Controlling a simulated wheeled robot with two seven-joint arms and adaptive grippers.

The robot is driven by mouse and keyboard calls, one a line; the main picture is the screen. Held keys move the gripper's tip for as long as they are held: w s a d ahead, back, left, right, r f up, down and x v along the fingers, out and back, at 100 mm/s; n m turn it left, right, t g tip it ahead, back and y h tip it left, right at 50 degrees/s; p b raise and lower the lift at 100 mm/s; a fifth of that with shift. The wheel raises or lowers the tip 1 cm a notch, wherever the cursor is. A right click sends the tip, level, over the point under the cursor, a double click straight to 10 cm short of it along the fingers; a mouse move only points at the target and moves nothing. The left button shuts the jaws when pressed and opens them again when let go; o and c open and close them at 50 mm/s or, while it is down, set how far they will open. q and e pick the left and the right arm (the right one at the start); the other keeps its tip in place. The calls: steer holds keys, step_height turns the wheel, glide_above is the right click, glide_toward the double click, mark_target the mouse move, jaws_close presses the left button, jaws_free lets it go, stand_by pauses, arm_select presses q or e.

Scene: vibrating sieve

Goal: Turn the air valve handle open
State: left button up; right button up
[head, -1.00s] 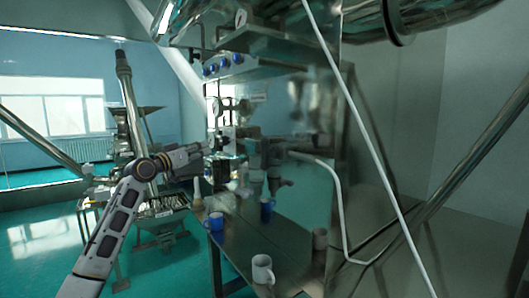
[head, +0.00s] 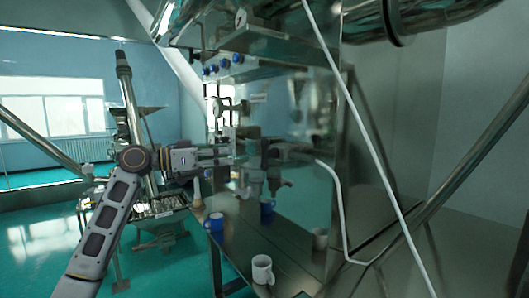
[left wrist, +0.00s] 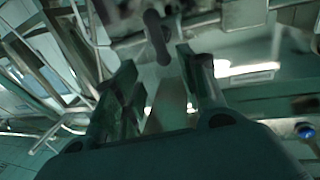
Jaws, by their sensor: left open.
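My left gripper (head: 230,151) reaches in from the left, roughly level, at the pipe and valve fittings (head: 252,147) on the front of the steel machine. In the left wrist view, the two fingers of the left gripper (left wrist: 158,68) stand apart. A dark, round-ended lever, which looks like the air valve handle (left wrist: 157,38), shows between and just beyond the fingertips. I cannot tell whether a finger touches it. In the head view the handle cannot be made out behind the gripper. My right gripper is not in view.
Below the fittings is a metal table (head: 238,238) with a white mug (head: 262,269) and blue mugs (head: 214,226). A row of blue knobs (head: 224,64) sits above on the machine. A white hose (head: 338,190) runs down on the right.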

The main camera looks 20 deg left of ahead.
mark_target(265, 151)
arm_select(q)
steer(key=shift+w+d, duration=0.1)
steer(key=shift+p+x, duration=2)
steer(key=shift+x, duration=4.8)
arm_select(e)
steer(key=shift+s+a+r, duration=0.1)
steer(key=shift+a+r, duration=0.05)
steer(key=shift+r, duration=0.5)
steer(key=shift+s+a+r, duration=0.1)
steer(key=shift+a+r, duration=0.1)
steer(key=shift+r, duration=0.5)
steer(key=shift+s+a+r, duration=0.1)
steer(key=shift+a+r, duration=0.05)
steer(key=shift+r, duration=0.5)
arm_select(q)
steer(key=shift+c, duration=0.4)
jaws_close()
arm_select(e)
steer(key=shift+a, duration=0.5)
